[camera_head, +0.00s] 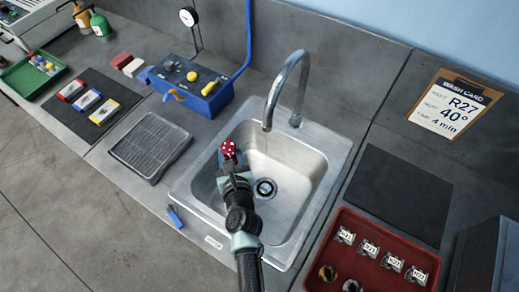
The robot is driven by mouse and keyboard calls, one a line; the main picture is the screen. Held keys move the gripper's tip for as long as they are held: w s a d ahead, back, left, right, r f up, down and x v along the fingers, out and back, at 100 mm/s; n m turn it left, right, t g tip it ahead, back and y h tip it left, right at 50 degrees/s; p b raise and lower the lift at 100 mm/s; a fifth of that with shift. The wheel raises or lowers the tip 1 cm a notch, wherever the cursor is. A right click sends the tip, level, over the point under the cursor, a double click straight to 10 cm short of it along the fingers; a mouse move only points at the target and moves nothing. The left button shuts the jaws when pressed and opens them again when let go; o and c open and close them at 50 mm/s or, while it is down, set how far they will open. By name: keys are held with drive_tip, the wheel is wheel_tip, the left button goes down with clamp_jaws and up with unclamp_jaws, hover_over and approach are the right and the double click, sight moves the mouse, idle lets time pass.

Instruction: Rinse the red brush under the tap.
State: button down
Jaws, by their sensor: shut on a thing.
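My gripper (231,166) reaches over the left part of the steel sink (312,200) and is shut on the red brush (229,149). The brush shows as a red round head with white dots; the rest is hidden by the gripper. A small blue patch shows just left of the brush, and I cannot tell what it belongs to. The curved tap (290,75) rises behind the sink. Its spout opening is to the right of the brush and higher in the picture. I cannot tell clearly whether water runs.
A blue box (195,95) with knobs stands left behind the sink. A ribbed grey drainer (150,146) lies to the left. A blue clip-like item (174,216) lies at the front edge. A red tray (336,218) with labelled parts is at right, below a clear dark mat (400,193).

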idle(0.3)
drive_tip(key=a+r+p, duration=0.1)
drive_tip(key=p, duration=0.1)
drive_tip(key=shift+a+r+p, duration=0.3)
drive_tip(key=shift+r+p, duration=0.1)
drive_tip(key=a+r+p, duration=0.1)
drive_tip(key=p, duration=0.1)
drive_tip(key=a+r+p, duration=0.1)
drive_tip(key=a+p, duration=0.1)
drive_tip(key=shift+w+a+r, duration=0.1)
drive_tip(key=shift+w+a, duration=0.1)
idle(0.8)
